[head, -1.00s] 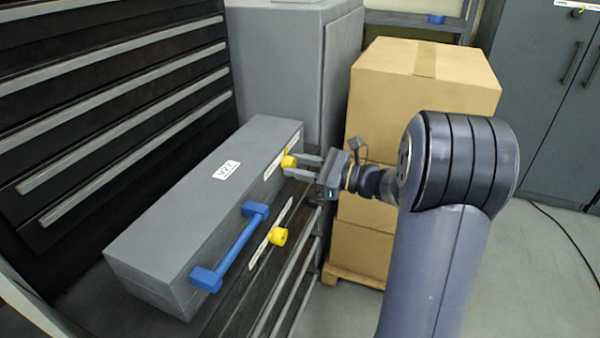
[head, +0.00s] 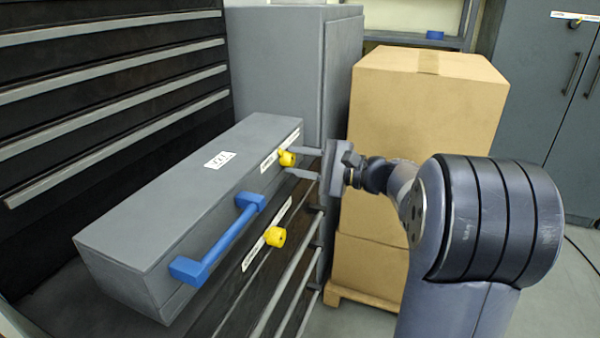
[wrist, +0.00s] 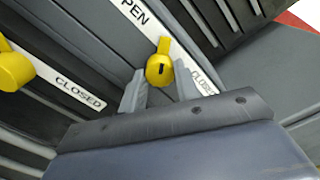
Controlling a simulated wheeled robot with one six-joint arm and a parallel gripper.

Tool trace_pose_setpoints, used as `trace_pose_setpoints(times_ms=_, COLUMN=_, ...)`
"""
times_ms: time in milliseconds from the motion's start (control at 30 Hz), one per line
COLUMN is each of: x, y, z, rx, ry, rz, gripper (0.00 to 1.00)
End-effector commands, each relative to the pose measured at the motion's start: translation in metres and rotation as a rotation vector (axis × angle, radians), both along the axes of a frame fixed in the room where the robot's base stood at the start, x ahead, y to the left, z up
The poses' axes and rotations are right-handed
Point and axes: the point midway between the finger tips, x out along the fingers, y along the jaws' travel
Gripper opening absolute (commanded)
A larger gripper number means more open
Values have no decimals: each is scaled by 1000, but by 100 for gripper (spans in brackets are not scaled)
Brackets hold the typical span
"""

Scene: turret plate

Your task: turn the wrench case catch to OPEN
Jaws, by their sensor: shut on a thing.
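The grey wrench case (head: 165,200) lies on a dark drawer cabinet, with a blue handle (head: 220,240) along its front. A yellow catch (head: 287,158) sits near the far end of the case front, on a white label strip. My gripper (head: 302,163) has one finger on each side of this catch and is shut on it. In the wrist view, the catch (wrist: 160,68) sits between the fingertips. Its pointer tab rises across the strip, between the partly cut-off word OPEN (wrist: 135,15) and CLOSED (wrist: 203,80).
A second yellow catch (head: 275,236) with its own label strip is lower and nearer, seemingly on the drawer front under the case. Its CLOSED label (wrist: 78,92) shows in the wrist view. Stacked cardboard boxes (head: 425,120) stand behind my arm. A grey cabinet (head: 280,70) stands behind the case.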

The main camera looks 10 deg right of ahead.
Motion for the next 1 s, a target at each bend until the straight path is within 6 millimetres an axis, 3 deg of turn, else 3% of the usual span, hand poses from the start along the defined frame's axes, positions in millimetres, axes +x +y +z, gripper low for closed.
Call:
trace_pose_setpoints(times_ms=333, x=0, y=0, z=-2, rx=-86, ry=-116, rz=0, gripper=7)
trace_pose_setpoints(times_ms=900, x=0, y=0, z=-1, rx=-101, ry=-137, rz=1, gripper=7)
trace_pose_setpoints(times_ms=933, x=0, y=0, z=-1, rx=-101, ry=-137, rz=1, gripper=32)
trace_pose_setpoints(times_ms=1000, x=0, y=0, z=-1, rx=-101, ry=-136, rz=1, gripper=38)
